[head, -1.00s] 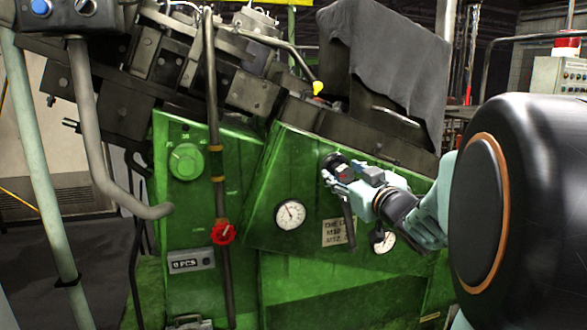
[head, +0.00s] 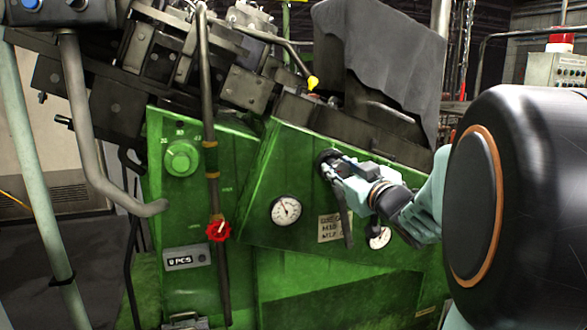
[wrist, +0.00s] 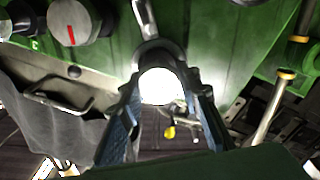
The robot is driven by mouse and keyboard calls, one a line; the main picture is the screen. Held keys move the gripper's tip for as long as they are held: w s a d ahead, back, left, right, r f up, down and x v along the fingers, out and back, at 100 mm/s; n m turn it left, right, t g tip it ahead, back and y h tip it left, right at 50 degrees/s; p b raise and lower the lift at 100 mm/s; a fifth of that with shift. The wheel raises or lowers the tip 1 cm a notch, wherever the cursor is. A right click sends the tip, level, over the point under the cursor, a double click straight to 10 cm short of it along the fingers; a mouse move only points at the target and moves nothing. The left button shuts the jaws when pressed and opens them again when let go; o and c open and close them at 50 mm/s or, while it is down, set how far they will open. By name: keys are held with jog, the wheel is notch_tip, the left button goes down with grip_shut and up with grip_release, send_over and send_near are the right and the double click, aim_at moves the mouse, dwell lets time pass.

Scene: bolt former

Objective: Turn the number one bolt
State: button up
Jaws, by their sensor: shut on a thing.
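The bolt (wrist: 162,86) is a bright, glare-washed round end in a dark collar in the wrist view. I take it as the number one bolt, but no number on it can be read. My gripper (wrist: 160,95) is shut on it, with one blue-grey finger on each side. In the head view my gripper (head: 328,164) is at the dark round fitting on the sloping green panel (head: 285,165). Its fingers and wrist cover most of the bolt there. A dark lever (head: 345,222) hangs below the fitting.
Gauges (head: 286,210) and (head: 379,237) flank a label plate (head: 330,228) close below my gripper. A vertical pipe with a red valve handle (head: 218,230) stands left. A dark cloth (head: 370,65) hangs above. A red-marked knob (wrist: 72,20) shows in the wrist view.

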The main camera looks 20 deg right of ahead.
jog(key=n+b, duration=0.3)
jog(key=shift+f+n+b, duration=0.15)
jog(key=shift+n+b, duration=0.15)
jog(key=shift+b, duration=0.1)
jog(key=shift+a+n+b, duration=0.1)
jog(key=shift+n+b, duration=0.8)
jog(key=shift+n, duration=0.3)
jog(key=o, duration=1.2)
jog(key=shift+c, duration=0.2)
